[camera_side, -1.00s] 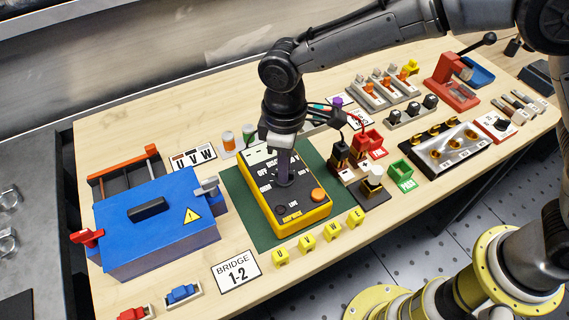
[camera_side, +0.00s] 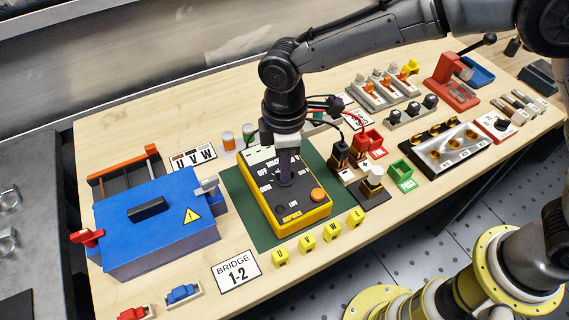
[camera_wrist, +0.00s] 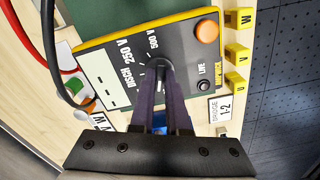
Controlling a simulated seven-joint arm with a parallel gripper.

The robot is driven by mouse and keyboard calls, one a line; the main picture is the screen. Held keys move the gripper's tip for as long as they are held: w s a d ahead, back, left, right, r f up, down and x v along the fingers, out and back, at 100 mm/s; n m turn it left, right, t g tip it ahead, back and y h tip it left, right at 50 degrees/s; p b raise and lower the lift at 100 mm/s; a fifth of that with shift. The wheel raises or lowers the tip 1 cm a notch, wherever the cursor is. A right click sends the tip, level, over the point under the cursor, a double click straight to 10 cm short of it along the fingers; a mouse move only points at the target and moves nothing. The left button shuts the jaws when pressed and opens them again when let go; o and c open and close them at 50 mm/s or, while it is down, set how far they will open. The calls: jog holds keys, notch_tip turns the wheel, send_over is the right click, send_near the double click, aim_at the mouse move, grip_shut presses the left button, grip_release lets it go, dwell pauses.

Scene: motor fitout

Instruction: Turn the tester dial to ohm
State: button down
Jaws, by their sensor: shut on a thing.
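The yellow and black tester (camera_side: 305,205) lies on the green mat (camera_side: 238,190), with an orange button (camera_side: 318,194) near one corner. Its face also shows in the wrist view (camera_wrist: 185,50), with printing such as "500 V", "250 V" and "DISCH" around the dial. My gripper (camera_side: 286,180) points down over the middle of the tester, shut on the dial (camera_wrist: 160,66). The fingers hide most of the dial, so I cannot read which mark it points to.
A blue box (camera_side: 160,220) with a warning sign stands left of the tester. Yellow letter blocks (camera_side: 306,242) line the mat's front edge. Black and red leads and terminal posts (camera_side: 340,155) stand close on the right. A "BRIDGE 1-2" card (camera_side: 237,271) lies in front.

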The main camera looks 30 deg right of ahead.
jog(key=shift+r, duration=0.1)
jog(key=c, duration=0.9)
grip_release()
notch_tip(320, 180, up, 14)
